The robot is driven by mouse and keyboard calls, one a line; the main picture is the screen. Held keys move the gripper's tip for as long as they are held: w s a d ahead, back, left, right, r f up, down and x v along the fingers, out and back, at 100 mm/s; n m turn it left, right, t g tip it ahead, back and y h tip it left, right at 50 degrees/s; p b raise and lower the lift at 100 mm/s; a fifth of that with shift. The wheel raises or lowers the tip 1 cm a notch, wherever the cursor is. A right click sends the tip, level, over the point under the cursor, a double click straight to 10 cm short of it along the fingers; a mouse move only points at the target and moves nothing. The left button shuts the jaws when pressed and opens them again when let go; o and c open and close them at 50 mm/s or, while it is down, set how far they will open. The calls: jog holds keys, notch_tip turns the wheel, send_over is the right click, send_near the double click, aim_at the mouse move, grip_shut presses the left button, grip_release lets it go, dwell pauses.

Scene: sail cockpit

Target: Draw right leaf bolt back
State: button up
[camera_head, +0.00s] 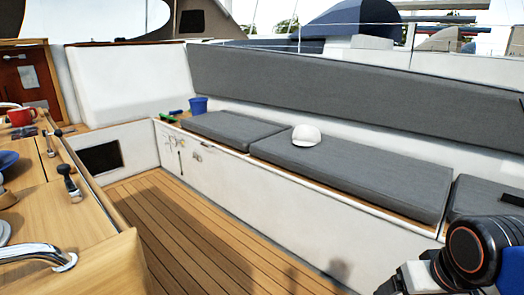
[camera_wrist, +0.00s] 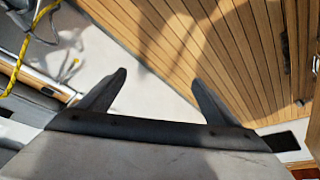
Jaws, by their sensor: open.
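My gripper (camera_wrist: 160,85) shows in the wrist view with its two dark fingers spread wide apart. It is open, and nothing is between the fingers except a pale surface beyond. I cannot clearly pick out the right leaf bolt in either view. My arm (camera_head: 470,250) shows at the lower right of the head view, well away from that door, and the gripper is outside that view.
A wooden table (camera_head: 70,235) with black-knobbed fittings (camera_head: 71,184) and a red mug (camera_head: 21,116) fills the left. Grey cushions (camera_head: 350,173), a white cap (camera_head: 306,135) and a blue bucket (camera_head: 198,105) line the bench. The slatted floor (camera_head: 190,235) between is clear. Yellow rope (camera_wrist: 22,60) shows in the wrist view.

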jog(key=c, duration=1.5)
jog(key=shift+w+a+f, duration=0.1)
jog(key=shift+a, duration=0.15)
grip_shut()
jog(key=w+a+f+n+g+y, duration=0.1)
jog(key=a+g, duration=0.5)
jog(key=a, duration=0.8)
jog(key=w+a+f+n+g+y, duration=0.2)
jog(key=a+n+g+y, duration=0.4)
jog(key=a, duration=0.7)
jog(key=w+a+f+n+g+y, duration=0.2)
jog(key=a+n+g, duration=0.3)
jog(key=a, duration=0.9)
jog(key=shift+a+f+n+g+y, duration=0.35)
jog(key=shift+f+g+y, duration=0.1)
jog(key=shift+g+y, duration=0.4)
jog(key=shift+s, duration=0.1)
